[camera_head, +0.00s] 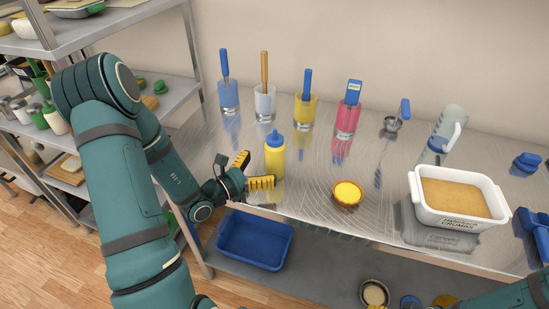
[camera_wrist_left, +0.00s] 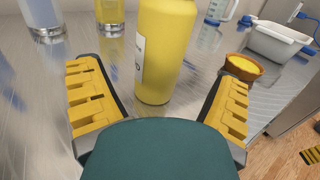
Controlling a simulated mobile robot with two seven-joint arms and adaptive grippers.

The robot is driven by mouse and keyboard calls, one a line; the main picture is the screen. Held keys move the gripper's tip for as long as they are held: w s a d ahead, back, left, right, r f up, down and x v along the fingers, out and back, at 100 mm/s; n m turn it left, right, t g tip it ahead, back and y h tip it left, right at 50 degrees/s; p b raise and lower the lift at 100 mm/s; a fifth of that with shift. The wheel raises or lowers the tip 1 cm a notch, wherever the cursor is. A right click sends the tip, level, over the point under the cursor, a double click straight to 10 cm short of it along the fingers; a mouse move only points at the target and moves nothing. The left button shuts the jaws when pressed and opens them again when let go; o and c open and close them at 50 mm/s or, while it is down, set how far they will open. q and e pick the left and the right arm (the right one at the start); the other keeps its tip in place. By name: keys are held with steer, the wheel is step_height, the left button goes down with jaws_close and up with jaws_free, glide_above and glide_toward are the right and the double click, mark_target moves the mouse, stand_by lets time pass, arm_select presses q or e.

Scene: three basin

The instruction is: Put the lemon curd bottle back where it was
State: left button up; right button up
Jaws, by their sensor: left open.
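The lemon curd bottle (camera_head: 275,157) is yellow with a blue cap. It stands upright on the steel table (camera_head: 318,205), near the front left part. My left gripper (camera_head: 255,172) is open, with its yellow fingers at the bottle's left side. In the left wrist view the bottle (camera_wrist_left: 165,50) stands upright just beyond and between the open fingers (camera_wrist_left: 160,100); its cap is out of that view. I cannot tell whether a finger touches it. My right gripper is not in view.
A filled tart (camera_head: 347,194) sits right of the bottle, then a white crumb tub (camera_head: 458,219). Cups with tools, such as a yellow one (camera_head: 305,112), line the back. A ladle (camera_head: 391,125) and jug (camera_head: 441,140) stand back right. A blue bin (camera_head: 256,240) is on the lower shelf.

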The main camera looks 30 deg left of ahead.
arm_select(q)
steer(key=v, duration=0.4)
steer(key=shift+s+a, duration=0.1)
steer(key=shift+s, duration=0.3)
